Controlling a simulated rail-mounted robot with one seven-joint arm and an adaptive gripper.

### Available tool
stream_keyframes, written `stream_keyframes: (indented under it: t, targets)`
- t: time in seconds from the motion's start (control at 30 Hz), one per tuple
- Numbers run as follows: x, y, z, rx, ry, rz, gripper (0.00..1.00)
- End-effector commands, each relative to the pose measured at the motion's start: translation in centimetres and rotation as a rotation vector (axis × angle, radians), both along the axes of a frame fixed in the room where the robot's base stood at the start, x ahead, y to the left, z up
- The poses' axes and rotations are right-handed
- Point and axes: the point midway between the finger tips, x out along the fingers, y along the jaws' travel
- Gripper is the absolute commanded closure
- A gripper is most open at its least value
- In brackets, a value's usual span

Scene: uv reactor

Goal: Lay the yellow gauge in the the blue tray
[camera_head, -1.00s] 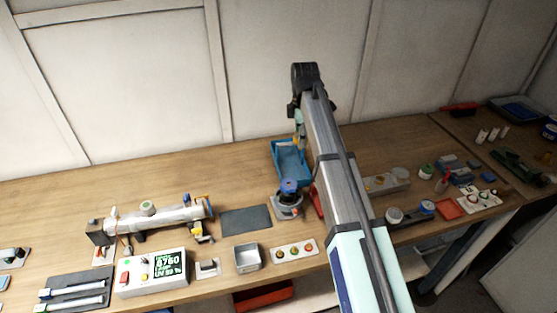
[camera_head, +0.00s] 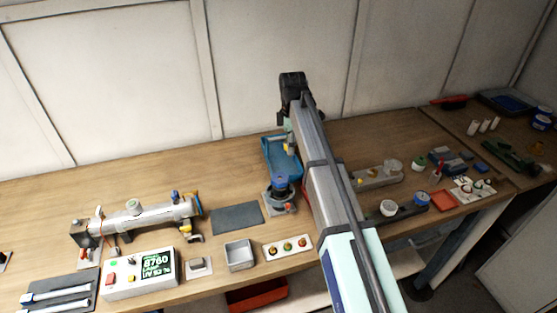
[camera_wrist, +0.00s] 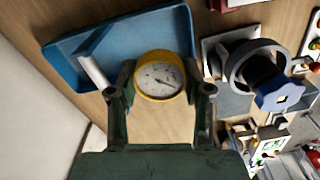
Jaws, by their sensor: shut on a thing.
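The yellow gauge (camera_wrist: 160,75), with a white dial, is between the fingers of my gripper (camera_wrist: 160,98) in the wrist view. My gripper is shut on it. The blue tray (camera_wrist: 75,65) lies behind and beyond the gauge in the wrist view, and the gauge overlaps its near edge. In the head view the blue tray (camera_head: 268,150) sits at the back of the bench, partly hidden by my arm. A pale rod-like piece (camera_wrist: 95,72) shows at the tray's edge.
A device with a blue knob (camera_head: 280,190) stands just in front of the tray. Bare wood is left of the tray.

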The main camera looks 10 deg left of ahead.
Motion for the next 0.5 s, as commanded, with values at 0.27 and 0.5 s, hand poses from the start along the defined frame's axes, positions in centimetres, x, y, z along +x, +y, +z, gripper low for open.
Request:
stream_keyframes:
  t: [0.27,0.5]
  targets:
    - [0.01,0.0,0.03,0.0,0.0,0.0,0.33]
    - [0.0,0.0,0.04,0.0,0.0,0.0,0.22]
